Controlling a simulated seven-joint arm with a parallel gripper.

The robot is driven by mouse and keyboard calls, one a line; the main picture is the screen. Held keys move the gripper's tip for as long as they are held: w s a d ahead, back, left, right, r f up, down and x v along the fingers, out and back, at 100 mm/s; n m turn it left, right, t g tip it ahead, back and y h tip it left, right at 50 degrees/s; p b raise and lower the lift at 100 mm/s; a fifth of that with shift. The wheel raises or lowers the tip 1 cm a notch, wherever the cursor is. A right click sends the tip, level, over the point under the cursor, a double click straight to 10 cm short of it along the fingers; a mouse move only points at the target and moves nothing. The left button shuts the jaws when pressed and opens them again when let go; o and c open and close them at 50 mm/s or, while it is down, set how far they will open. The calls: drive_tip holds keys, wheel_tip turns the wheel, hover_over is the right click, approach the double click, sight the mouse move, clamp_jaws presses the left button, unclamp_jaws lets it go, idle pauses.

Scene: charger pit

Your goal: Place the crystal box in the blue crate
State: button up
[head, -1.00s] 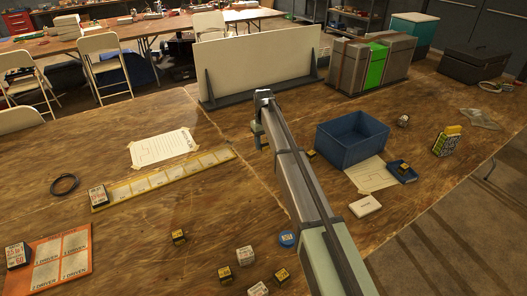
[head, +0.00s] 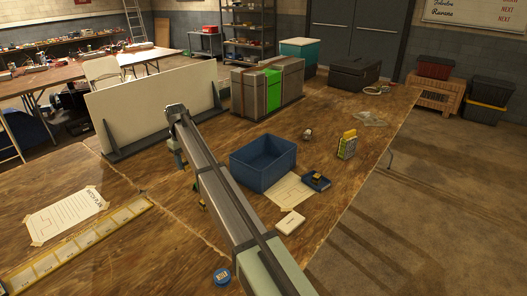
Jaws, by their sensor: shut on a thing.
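My arm reaches away from me, with my gripper (head: 180,161) at its far end, left of the blue crate and in front of the white panel. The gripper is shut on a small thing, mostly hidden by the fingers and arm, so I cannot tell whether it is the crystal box. The blue crate (head: 263,182) stands open on the wooden table, right of my arm. Its visible inside looks empty, but its floor is partly hidden. I cannot single out the crystal box for certain.
A white panel (head: 150,108) stands behind the gripper. Right of the crate are a blue tray (head: 326,186) holding a small box, a yellow box (head: 347,146) and a white box (head: 290,223). A blue round tin (head: 221,276) lies near my arm. Cases stand behind.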

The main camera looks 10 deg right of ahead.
drive_tip(key=w+d, duration=0.8)
drive_tip(key=d, duration=0.7)
hover_over(264, 166)
drive_tip(key=s, duration=0.4)
drive_tip(key=shift+n, duration=0.4)
drive_tip(key=shift+s+a+f, duration=0.1)
drive_tip(key=shift+a+f, duration=0.05)
drive_tip(key=shift+f, duration=2.35)
drive_tip(key=shift+s+a+f, duration=0.1)
drive_tip(key=shift+f, duration=2.45)
drive_tip(key=shift+s+a+f, duration=0.1)
drive_tip(key=shift+a+f, duration=0.05)
drive_tip(key=shift+f, duration=2.35)
drive_tip(key=shift+f, duration=0.1)
drive_tip(key=o, duration=1)
drive_tip(key=shift+o, duration=0.2)
wheel_tip(264, 166, up, 12)
